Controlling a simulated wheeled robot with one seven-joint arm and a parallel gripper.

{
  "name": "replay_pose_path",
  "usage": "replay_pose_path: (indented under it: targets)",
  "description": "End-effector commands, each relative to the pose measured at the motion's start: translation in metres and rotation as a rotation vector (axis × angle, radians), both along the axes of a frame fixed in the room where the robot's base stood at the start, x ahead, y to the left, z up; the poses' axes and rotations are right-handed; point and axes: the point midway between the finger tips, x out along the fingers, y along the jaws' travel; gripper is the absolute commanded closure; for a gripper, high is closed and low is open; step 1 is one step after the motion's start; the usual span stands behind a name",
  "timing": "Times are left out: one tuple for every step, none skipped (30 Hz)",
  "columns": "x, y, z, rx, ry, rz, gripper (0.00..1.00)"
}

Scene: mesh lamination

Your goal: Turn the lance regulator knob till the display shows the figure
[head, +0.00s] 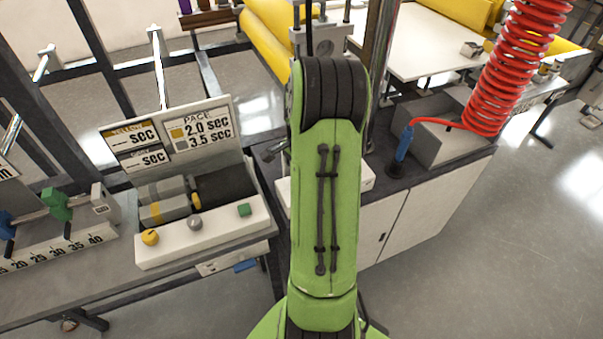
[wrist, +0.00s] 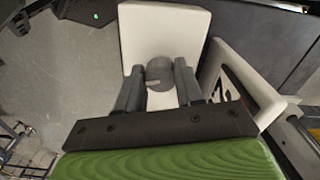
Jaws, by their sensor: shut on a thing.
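In the wrist view my gripper (wrist: 159,72) is shut on a grey round knob (wrist: 160,75), with one dark finger on each side. The knob has a pale mark on its face and sits on a white box (wrist: 165,28). A white panel (wrist: 212,72) with large dark figures stands to the right. It is seen at a steep slant and partly cut off by my gripper, so I cannot read the figure. In the head view my green arm hides my gripper and the knob. Only the edges of a white box (head: 368,178) show beside the arm.
A dark-topped white cabinet (head: 425,215) carries a blue-handled lance (head: 403,148) and a coiled red hose (head: 505,70). At left are a control box (head: 205,232) with yellow, grey and green knobs or buttons, a pace sign (head: 170,135) and a numbered scale (head: 60,250). Open floor lies at lower right.

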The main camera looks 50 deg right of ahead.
Motion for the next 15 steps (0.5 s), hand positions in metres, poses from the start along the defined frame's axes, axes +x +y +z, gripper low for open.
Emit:
replay_pose_path:
  targets:
    - [0.0005, -0.0005, 0.0017, -0.003, -0.001, 0.042, 0.94]
    - [0.0006, -0.0003, 0.0017, -0.004, -0.002, 0.072, 0.94]
    - [0.0002, -0.0006, 0.0017, -0.003, -0.001, 0.108, 0.94]
    - [0.0, -0.0005, 0.0017, -0.003, -0.001, 0.137, 0.94]
    - [0.0, -0.0004, 0.0016, -0.003, -0.001, 0.166, 0.94]
    - [-0.0001, -0.0004, 0.0016, -0.003, -0.001, 0.204, 0.94]
    - [-0.0001, -0.0003, 0.0016, -0.003, -0.001, 0.233, 0.94]
    - [-0.0005, -0.0005, 0.0016, -0.003, -0.001, 0.26, 0.94]
    - [-0.0006, -0.0004, 0.0016, -0.003, -0.001, 0.299, 0.94]
    - [-0.0005, -0.0003, 0.0016, -0.003, -0.001, 0.328, 0.94]
    - [-0.0007, -0.0003, 0.0015, -0.003, -0.001, 0.355, 0.94]
    - [-0.001, -0.0005, 0.0015, -0.003, -0.001, 0.393, 0.94]
    - [-0.001, -0.0005, 0.0015, -0.003, -0.001, 0.422, 0.94]
    - [-0.0012, -0.0005, 0.0015, -0.003, -0.001, 0.45, 0.94]
    - [-0.0013, -0.0006, 0.0015, -0.003, -0.001, 0.488, 0.94]
